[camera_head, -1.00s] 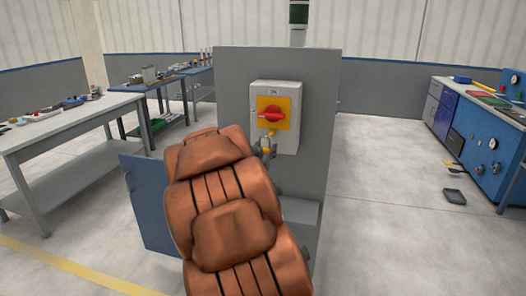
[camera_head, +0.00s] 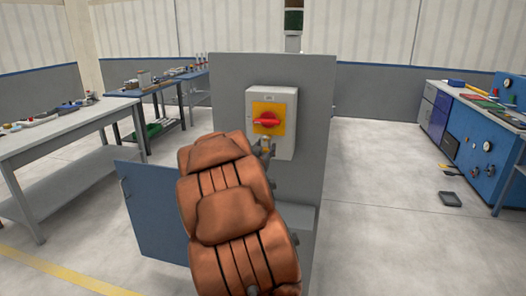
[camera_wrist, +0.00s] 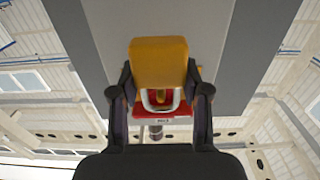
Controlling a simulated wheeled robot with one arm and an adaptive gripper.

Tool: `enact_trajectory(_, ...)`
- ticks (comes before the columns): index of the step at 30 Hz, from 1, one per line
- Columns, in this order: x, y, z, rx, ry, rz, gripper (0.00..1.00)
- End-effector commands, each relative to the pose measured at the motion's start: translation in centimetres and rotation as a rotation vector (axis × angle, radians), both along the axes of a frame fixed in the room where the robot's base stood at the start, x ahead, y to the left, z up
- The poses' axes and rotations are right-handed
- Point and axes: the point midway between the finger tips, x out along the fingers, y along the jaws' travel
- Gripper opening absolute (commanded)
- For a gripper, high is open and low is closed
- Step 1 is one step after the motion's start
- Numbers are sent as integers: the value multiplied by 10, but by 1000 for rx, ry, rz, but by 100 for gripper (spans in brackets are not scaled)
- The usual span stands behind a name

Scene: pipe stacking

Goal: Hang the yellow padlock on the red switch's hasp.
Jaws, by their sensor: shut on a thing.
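The red switch (camera_head: 267,122) sits on a yellow plate on a light grey box, fixed to a grey upright panel. The yellow padlock (camera_wrist: 158,62) is large in the wrist view, with its pale shackle (camera_wrist: 160,100) pointing toward the red and yellow switch area behind it. My gripper (camera_wrist: 160,88) is shut on the padlock's body, one finger on each side. In the head view my gripper (camera_head: 266,147) is just below the red switch, mostly hidden by my arm. The hasp is not clearly visible, and I cannot tell whether the shackle touches it.
The grey panel (camera_head: 230,90) stands right behind the switch box. A blue panel (camera_head: 155,210) is at its lower left. Workbenches stand at the left (camera_head: 60,130) and a blue bench (camera_head: 470,150) at the right.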

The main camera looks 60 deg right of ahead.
Motion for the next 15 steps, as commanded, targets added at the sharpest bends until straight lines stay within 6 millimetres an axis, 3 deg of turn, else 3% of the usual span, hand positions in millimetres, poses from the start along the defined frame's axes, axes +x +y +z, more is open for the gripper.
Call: enact_trajectory(15,10,-27,-5,0,0,0,9)
